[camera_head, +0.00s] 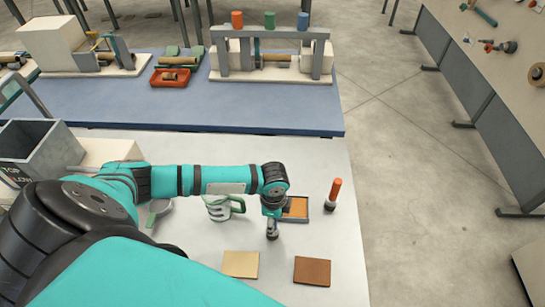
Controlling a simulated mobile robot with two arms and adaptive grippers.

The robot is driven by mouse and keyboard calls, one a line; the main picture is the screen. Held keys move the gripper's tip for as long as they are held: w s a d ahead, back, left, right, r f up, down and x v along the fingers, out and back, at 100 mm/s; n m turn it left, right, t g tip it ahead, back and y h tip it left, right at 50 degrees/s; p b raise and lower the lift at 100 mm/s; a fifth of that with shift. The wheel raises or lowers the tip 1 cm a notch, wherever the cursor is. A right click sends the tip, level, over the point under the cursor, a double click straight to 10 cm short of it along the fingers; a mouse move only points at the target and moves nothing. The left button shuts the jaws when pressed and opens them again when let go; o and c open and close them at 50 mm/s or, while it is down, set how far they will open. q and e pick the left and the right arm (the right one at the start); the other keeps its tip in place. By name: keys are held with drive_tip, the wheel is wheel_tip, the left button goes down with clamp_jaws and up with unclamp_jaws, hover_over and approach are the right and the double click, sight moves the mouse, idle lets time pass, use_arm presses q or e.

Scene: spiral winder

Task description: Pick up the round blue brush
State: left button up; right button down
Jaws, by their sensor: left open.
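I cannot make out a round blue brush in this view; my left arm hides part of the white table (335,240). My left gripper (272,234) is open and points down over the table, in front of a small dark tray (304,207) with an orange-brown inside. An upright tool with an orange handle (335,188) and a dark lower end stands to the right of the tray, apart from the gripper. My right gripper is not in view.
A pale cup with green parts (217,208) stands left of the gripper. A beige square (241,264) and a brown square (312,271) lie in front. A grey bin (38,145) is at left. The blue-topped bench (230,107) behind carries the winding machinery.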

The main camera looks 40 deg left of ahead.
use_arm(q)
clamp_jaws()
idle(0.3)
